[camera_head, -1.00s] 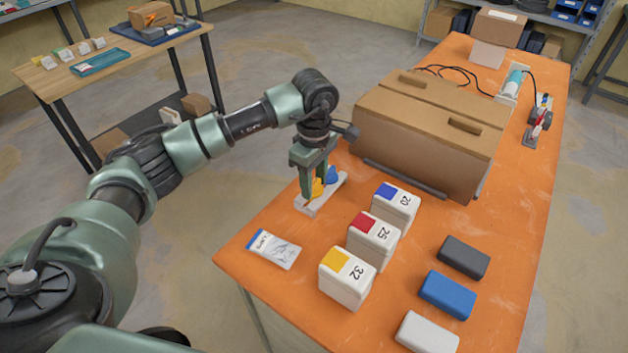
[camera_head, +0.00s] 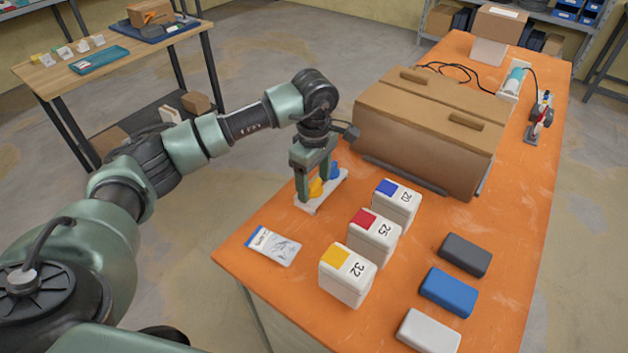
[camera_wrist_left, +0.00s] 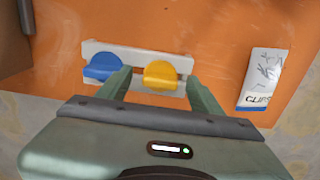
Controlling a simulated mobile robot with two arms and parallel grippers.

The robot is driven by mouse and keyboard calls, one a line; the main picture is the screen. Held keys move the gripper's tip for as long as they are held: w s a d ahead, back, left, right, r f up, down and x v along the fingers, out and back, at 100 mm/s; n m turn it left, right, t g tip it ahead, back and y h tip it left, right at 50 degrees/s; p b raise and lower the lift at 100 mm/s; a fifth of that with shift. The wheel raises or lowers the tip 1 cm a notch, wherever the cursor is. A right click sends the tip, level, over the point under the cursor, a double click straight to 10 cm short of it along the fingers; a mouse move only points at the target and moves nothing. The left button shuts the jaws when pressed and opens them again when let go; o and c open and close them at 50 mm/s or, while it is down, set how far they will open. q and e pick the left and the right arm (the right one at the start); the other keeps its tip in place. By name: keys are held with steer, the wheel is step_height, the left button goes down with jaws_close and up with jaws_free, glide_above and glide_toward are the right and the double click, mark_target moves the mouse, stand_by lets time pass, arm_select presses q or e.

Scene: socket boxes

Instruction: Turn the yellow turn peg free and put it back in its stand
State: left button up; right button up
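The yellow turn peg (camera_head: 316,187) has a half-round knob and sits at the white stand (camera_wrist_left: 130,54), by its right end in the left wrist view. The blue turn peg (camera_wrist_left: 102,67) sits at the stand's other end. My left gripper (camera_head: 314,192) points down over the stand. Its two fingers stand apart on either side of the yellow turn peg (camera_wrist_left: 160,75), with visible gaps to the knob. The peg's lower part is hidden under its knob. My right gripper is not in view.
White boxes labelled 20 (camera_head: 396,204), 25 (camera_head: 373,239) and 32 (camera_head: 346,276) stand right of the stand. A clips packet (camera_head: 272,246) lies near the front-left edge. A large brown case (camera_head: 430,135) stands behind. Grey, blue and white blocks lie at right.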

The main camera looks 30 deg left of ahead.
arm_select(q)
step_height(320, 180, up, 8)
steer(key=shift+f+b, duration=0.1)
steer(key=shift+b, duration=0.65)
